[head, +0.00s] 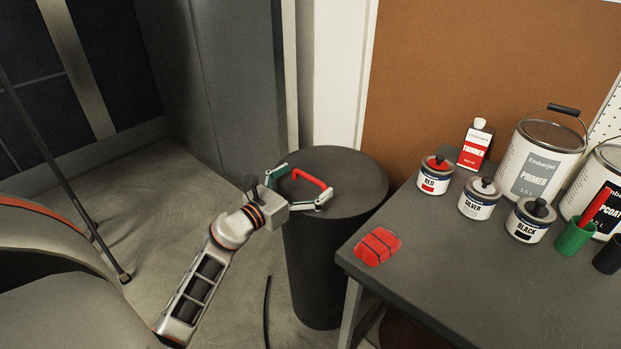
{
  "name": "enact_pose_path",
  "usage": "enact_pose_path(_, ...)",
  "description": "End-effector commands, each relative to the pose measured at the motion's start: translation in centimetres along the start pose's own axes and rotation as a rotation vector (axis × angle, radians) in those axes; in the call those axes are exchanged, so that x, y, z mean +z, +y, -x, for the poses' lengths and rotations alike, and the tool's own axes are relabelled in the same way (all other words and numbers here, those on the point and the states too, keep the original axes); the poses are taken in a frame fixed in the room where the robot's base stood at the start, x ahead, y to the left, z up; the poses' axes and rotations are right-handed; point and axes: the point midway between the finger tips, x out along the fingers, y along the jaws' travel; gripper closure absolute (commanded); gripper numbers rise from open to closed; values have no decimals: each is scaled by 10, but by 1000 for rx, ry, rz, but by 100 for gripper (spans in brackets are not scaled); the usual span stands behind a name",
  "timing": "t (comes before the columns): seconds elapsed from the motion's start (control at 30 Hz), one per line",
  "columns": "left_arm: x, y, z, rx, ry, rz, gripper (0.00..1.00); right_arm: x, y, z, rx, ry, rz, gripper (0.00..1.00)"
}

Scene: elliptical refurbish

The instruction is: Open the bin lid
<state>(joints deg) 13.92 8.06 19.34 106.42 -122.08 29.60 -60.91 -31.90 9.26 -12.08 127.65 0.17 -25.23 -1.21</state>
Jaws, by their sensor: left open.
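The bin (326,265) is a dark grey cylinder standing on the floor left of the table. Its round flat lid (345,167) lies on top and looks closed. A red handle (313,180) stands on the lid, toward its left side. My left gripper (299,189) is over the left part of the lid, its fingers spread apart with the red handle between or just beside them. I cannot tell whether a finger touches the handle. My right gripper is not in view.
The grey table (450,290) stands close to the bin's right. It holds a red block (377,246), several small paint tins, a thinner container (475,145) and a large primer can (538,165). A wall and brown board (470,70) are behind. A thin dark pole (60,150) stands at left.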

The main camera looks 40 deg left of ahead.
Motion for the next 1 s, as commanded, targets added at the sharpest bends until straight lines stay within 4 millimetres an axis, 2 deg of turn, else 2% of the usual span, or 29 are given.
enact_pose_path(0.2,-1,0,-14,0,1,1,0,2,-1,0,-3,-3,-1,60)
enact_pose_path(0.47,0,0,-15,0,0,0,0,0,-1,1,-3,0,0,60)
enact_pose_path(0.67,0,0,-15,0,0,0,49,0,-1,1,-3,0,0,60)
enact_pose_path(0.7,0,0,-15,0,0,0,53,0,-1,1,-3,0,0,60)
enact_pose_path(0.87,3,1,-15,0,2,0,53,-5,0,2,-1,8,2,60)
enact_pose_path(1.0,13,5,-16,0,14,-2,53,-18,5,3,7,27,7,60)
